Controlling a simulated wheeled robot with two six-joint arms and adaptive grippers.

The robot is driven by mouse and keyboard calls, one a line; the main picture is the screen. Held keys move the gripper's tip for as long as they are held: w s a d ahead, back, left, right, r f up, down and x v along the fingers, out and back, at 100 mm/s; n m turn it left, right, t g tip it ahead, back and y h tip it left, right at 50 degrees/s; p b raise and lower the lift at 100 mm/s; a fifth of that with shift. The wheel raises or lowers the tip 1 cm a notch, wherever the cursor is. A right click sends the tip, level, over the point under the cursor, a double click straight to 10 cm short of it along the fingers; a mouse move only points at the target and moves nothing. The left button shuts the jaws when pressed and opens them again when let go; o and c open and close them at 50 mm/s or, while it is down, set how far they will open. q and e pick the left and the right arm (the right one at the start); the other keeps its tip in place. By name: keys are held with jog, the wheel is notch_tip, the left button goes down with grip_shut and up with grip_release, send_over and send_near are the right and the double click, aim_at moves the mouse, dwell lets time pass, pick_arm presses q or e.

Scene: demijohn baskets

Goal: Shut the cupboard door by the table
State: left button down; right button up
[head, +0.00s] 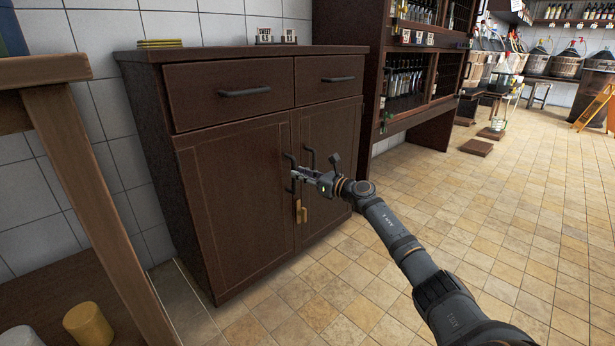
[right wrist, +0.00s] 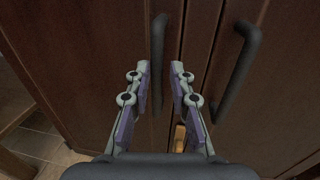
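The dark brown cupboard (head: 232,139) stands against the tiled wall, with two drawers above two doors. Its left door (head: 235,205) looks flush or nearly so; a dark seam separates it from the right door (head: 335,150). My right gripper (head: 293,172) is at the left door's black handle. In the right wrist view, this handle (right wrist: 159,65) lies between the two open fingers of my gripper (right wrist: 160,75); I see no firm grip on it. The right door's handle (right wrist: 240,70) is just to the right. My left gripper is not in view.
A wooden table (head: 50,70) stands at the near left, beside the cupboard. A yellow-brown tag (head: 301,212) hangs by the door seam. A dark shelf unit (head: 345,30) with bottles stands right of the cupboard. The tiled floor (head: 480,230) to the right is largely clear.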

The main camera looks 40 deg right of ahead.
jog(key=shift+v, duration=2.1)
